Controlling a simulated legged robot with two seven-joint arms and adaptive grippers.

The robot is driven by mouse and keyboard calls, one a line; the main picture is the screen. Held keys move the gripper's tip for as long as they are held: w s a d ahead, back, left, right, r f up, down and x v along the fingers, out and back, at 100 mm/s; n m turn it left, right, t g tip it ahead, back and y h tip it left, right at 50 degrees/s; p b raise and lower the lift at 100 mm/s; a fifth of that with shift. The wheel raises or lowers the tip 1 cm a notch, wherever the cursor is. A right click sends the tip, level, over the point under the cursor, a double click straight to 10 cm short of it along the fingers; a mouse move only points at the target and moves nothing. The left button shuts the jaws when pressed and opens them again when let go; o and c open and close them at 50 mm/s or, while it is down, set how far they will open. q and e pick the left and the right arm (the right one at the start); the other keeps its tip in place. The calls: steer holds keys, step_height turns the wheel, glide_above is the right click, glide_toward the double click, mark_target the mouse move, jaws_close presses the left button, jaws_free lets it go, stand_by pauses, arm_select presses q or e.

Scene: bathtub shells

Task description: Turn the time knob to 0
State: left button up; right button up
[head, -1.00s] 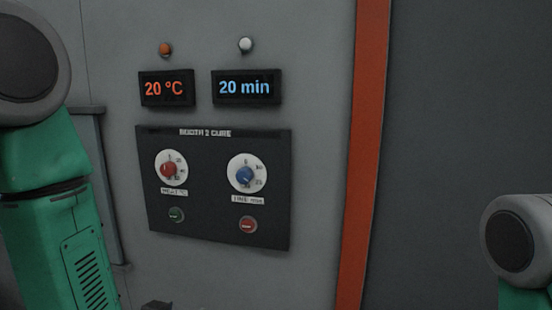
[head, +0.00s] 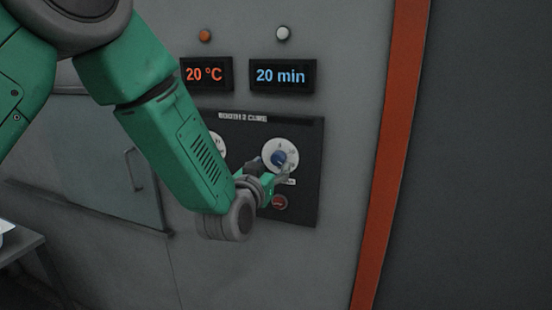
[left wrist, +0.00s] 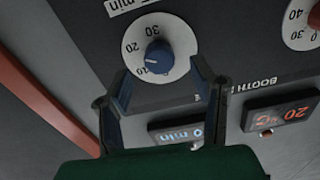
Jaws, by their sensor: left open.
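The blue time knob (head: 278,158) sits on a white dial (head: 292,148) on the dark control panel (head: 305,200). The time display (head: 284,76) reads 20 min. In the left wrist view the knob (left wrist: 158,58) lies ahead of the open fingers, with its white pointer mark toward the lower left, near 10 and 20. My left gripper (head: 272,172) is at the dial's lower edge in the head view; in the left wrist view the gripper (left wrist: 160,84) is open, its fingertips on either side just short of the knob. Contact cannot be told. My right gripper is not in view.
The temperature dial (head: 217,146) is partly hidden by my left arm, and its display (head: 207,74) reads 20 °C. A red button (head: 279,202) sits below the time dial. An orange post (head: 396,130) stands to the right. A table edge (head: 22,243) shows at lower left.

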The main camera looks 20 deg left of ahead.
mark_target(277, 161)
arm_select(q)
steer(key=shift+w+d, duration=0.15)
steer(key=shift+w, duration=1.6)
steer(key=c, duration=1.1)
steer(key=shift+c, duration=0.2)
